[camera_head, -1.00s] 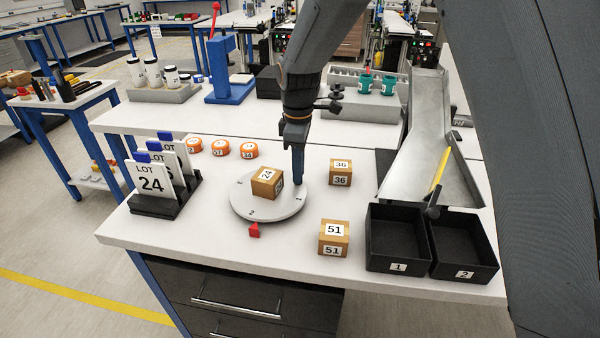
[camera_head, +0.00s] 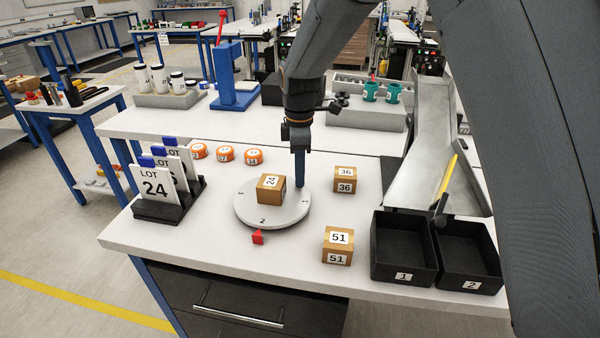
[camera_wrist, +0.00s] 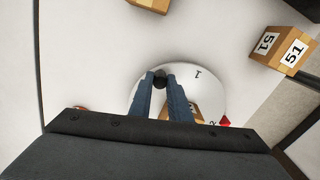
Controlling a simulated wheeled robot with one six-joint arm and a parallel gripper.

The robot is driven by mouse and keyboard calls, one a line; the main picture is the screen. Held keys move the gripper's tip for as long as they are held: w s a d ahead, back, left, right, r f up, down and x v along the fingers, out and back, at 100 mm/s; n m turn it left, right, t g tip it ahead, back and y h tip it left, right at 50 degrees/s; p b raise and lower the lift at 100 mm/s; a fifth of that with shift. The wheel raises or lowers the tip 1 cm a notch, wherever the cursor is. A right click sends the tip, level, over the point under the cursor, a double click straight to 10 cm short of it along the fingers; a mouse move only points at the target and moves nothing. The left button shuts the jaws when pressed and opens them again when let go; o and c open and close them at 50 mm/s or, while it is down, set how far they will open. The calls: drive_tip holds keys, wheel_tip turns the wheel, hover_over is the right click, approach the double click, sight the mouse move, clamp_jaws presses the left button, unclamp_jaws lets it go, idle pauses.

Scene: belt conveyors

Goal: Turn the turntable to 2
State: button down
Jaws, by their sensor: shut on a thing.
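The round grey turntable (camera_head: 285,217) sits on the white bench with a cardboard box marked 24 (camera_head: 271,188) on it. A red pointer (camera_head: 258,237) lies at its front edge, and the turntable's 2 is close beside that pointer. In the wrist view the 2 on the turntable (camera_wrist: 212,110) also lies next to the red pointer (camera_wrist: 225,121). My gripper (camera_head: 300,183) reaches down to the turntable's back right rim. In the wrist view my gripper (camera_wrist: 161,82) is shut on a dark knob (camera_wrist: 160,77) at the rim. The box is partly hidden there behind the fingers.
Boxes marked 36 (camera_head: 345,179) and 51 (camera_head: 338,246) stand right of the turntable. Black bins 1 (camera_head: 404,275) and 2 (camera_head: 470,283) are farther right. A lot-card holder (camera_head: 160,211) stands left.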

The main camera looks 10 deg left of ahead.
drive_tip(key=shift+w+a+r, duration=0.1)
drive_tip(key=c, duration=1.6)
unclamp_jaws()
drive_tip(key=shift+c, duration=0.2)
wheel_tip(320, 180, up, 8)
drive_tip(key=shift+f+b, duration=0.1)
drive_tip(key=shift+b, duration=1)
